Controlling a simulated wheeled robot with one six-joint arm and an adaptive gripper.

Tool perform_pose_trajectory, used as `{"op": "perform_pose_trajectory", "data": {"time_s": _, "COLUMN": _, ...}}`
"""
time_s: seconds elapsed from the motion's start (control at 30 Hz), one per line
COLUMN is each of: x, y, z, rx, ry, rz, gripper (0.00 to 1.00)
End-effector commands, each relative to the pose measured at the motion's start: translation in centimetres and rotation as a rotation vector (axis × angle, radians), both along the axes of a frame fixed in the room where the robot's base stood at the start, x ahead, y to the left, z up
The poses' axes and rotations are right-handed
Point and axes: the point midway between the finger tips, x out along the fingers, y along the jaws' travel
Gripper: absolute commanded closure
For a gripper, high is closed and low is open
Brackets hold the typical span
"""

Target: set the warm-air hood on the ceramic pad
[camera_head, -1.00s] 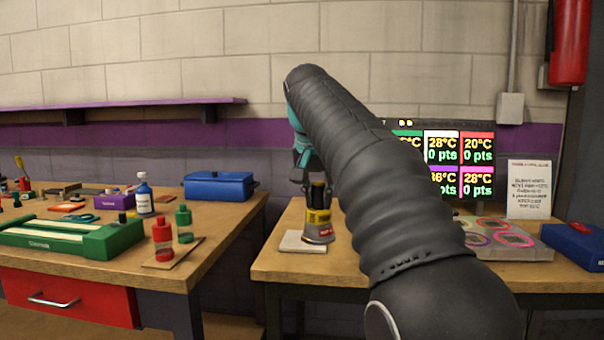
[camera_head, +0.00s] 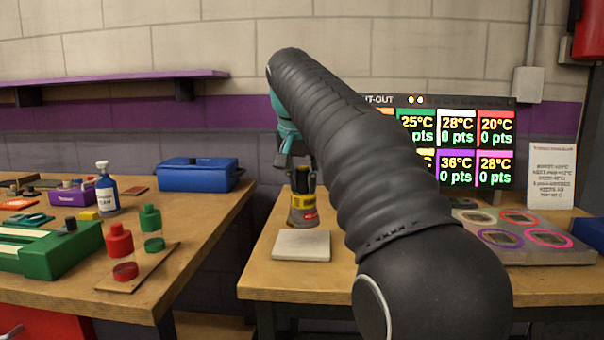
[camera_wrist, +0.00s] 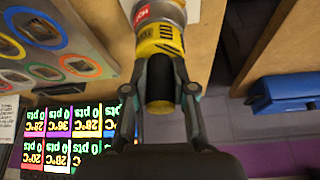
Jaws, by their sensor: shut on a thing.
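The warm-air hood (camera_head: 303,213) has a yellow band with a red label, a grey flared lower end and a dark upper stem. My gripper (camera_head: 304,182) is shut on its stem, and the hood hangs roughly upright. In the wrist view the hood (camera_wrist: 160,40) shows between the fingers (camera_wrist: 163,92). The ceramic pad (camera_head: 301,246) is a pale square slab near the left front of the right bench. The hood's lower end appears at the pad's back edge; I cannot tell whether it is over the pad or behind it. The pad is not discernible in the wrist view.
A grey board with coloured rings (camera_head: 520,248) lies right of my arm, before a temperature display (camera_head: 460,140). A gap separates the benches. The left bench holds red and green bottles (camera_head: 120,240), a blue box (camera_head: 198,175) and a green tool (camera_head: 75,250).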

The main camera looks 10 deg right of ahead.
Motion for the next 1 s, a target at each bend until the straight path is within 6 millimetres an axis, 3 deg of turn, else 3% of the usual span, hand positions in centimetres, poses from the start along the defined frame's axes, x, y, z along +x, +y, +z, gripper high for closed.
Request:
{"op": "perform_pose_trajectory", "data": {"time_s": 0.43, "x": 0.0, "y": 0.2, "z": -3.2, "rx": 0.0, "ry": -0.002, "rz": 0.003, "gripper": 1.0}}
{"op": "perform_pose_trajectory", "data": {"time_s": 1.0, "x": 0.0, "y": 0.2, "z": -3.9, "rx": 0.0, "ry": -0.004, "rz": 0.003, "gripper": 1.0}}
